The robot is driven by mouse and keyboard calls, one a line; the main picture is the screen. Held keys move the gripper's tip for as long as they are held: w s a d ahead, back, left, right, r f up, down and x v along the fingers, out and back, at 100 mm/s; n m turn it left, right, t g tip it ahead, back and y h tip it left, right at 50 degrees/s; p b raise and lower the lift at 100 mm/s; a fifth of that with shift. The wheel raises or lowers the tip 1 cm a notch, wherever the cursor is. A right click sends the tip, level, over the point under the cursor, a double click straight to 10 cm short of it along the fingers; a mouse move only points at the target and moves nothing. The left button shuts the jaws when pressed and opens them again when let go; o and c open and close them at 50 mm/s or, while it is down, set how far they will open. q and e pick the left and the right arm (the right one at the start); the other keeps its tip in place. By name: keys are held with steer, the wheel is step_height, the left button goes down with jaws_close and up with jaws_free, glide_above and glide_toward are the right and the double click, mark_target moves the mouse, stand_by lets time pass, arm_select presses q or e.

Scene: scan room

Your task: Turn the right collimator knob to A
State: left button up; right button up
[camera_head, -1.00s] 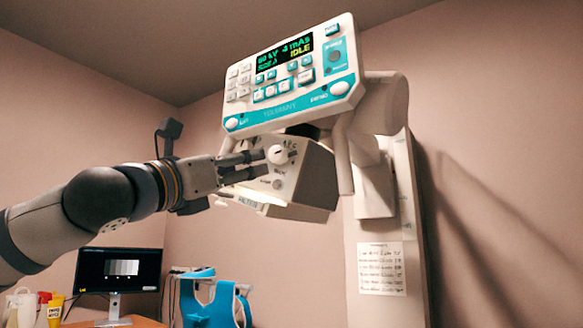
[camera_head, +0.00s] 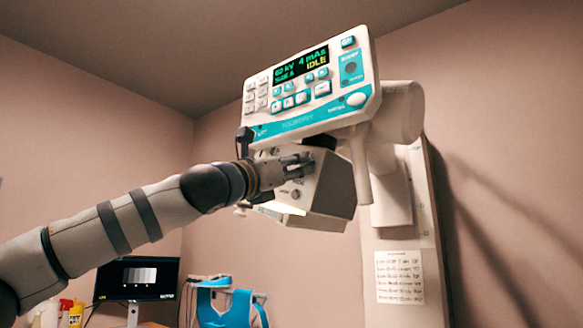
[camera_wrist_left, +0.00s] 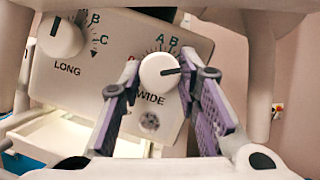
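The right collimator knob (camera_wrist_left: 158,71), a white dial marked WIDE, sits on the front of the collimator box (camera_head: 328,187). In the left wrist view its dark pointer line points right, past the letters A and B printed above it. My left gripper (camera_head: 306,162) is at the box face in the head view and hides this knob there. In the left wrist view the purple-padded fingers of my left gripper (camera_wrist_left: 158,82) stand apart on either side of the knob. I cannot tell whether they touch it. My right gripper is not in view.
The left knob (camera_wrist_left: 60,37), marked LONG, is beside it with B and C visible. A control console (camera_head: 315,85) showing IDLE hangs above the box, with a handle (camera_head: 361,165) at its right. A monitor (camera_head: 137,278) and blue apron (camera_head: 224,306) are below.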

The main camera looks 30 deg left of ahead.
arm_select(q)
steer(key=shift+c, duration=0.9)
